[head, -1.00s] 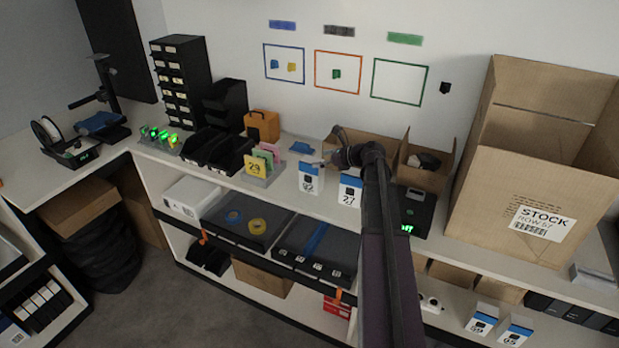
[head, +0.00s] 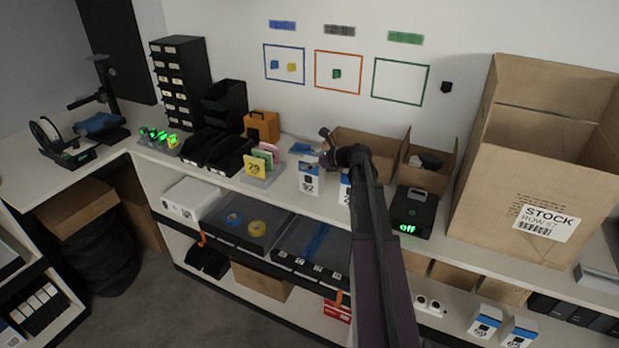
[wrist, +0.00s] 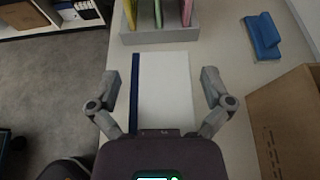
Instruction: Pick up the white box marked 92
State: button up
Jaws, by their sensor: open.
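The white box marked 92 (head: 308,181) stands upright on the counter, with a blue band and a dark picture on its front. In the wrist view a white box face with a blue edge (wrist: 167,92) lies between the fingers in the picture. My gripper (wrist: 160,76) is open, with one finger on each side of that box and a visible gap on both sides. I cannot tell how far the fingertips are above or beside it. A similar white box (head: 345,190) stands just right of it, partly hidden by my arm.
A grey holder with coloured cards (head: 262,165) stands left of the box. An open carton (wrist: 290,125) is close on the right in the wrist view. A blue object (wrist: 263,35) lies behind. A black device (head: 412,212) and a large stock carton (head: 540,190) stand farther right.

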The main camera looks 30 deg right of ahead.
jog(key=shift+c, duration=0.2)
jog(key=c, duration=1.2)
jog(key=shift+r, duration=0.15)
notch_tip(320, 180, up, 2)
jog(key=p, duration=0.2)
jog(key=shift+r+p, duration=0.1)
jog(key=shift+p, duration=0.2)
jog(key=shift+r+p, duration=0.85)
jog(key=s, duration=0.5)
jog(key=s+a, duration=0.1)
jog(key=s, duration=0.4)
jog(key=s+a, duration=0.1)
jog(key=s, duration=0.5)
jog(key=shift+r+p, duration=0.35)
jog(key=shift+r, duration=0.05)
